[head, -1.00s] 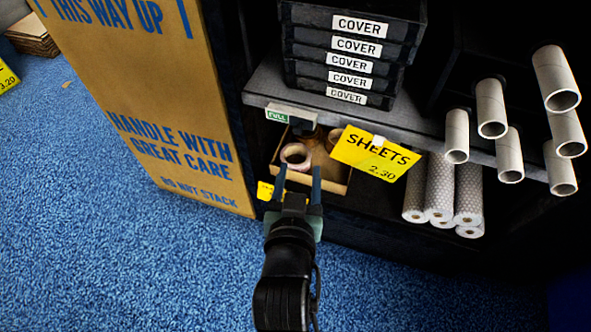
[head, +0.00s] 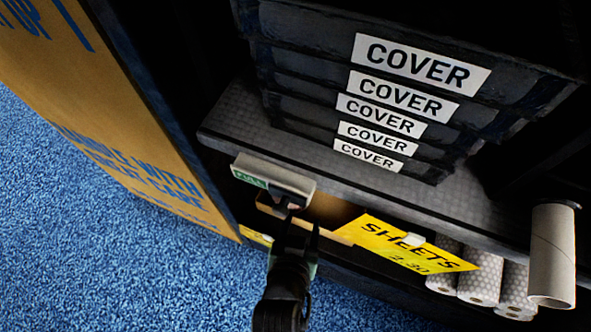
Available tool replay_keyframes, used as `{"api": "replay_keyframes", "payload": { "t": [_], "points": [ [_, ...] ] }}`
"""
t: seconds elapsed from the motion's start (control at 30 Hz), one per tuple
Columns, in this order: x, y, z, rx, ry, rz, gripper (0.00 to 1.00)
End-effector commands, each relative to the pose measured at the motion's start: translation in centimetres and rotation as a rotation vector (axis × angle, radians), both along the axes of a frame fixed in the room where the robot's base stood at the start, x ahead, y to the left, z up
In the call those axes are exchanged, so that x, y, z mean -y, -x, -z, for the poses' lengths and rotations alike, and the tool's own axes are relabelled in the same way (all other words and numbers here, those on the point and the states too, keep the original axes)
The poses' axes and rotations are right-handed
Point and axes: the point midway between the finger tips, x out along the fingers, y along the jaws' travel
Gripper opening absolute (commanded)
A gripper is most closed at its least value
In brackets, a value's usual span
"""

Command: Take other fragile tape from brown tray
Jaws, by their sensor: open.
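The brown tray (head: 335,212) sits in the low bay under the grey shelf. Only part of its cardboard wall shows. My gripper (head: 299,226) is open at the front of the tray, with its fingertips close under the shelf edge. The fragile tape cannot be made out now. The shelf edge, the grey piece on it and my gripper cover most of the tray's inside, so I cannot tell whether a roll is between the fingers.
A grey piece with a green FULL label (head: 272,182) juts from the shelf edge (head: 222,137) just above my gripper. A yellow SHEETS card (head: 405,243) hangs right of it. Stacked COVER boxes (head: 300,95) stand above. A large carton (head: 100,110) stands left; blue carpet (head: 60,240) is clear.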

Motion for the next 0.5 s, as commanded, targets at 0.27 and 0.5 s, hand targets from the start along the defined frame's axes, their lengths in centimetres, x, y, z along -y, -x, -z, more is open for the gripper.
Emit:
{"api": "replay_keyframes", "payload": {
  "t": [0.27,0.5],
  "points": [
    [0.4,-3.7,3.2,0.003,0.000,0.000,0.57],
    [0.7,-5.9,4.7,0.001,0.000,0.000,0.57]
  ]
}}
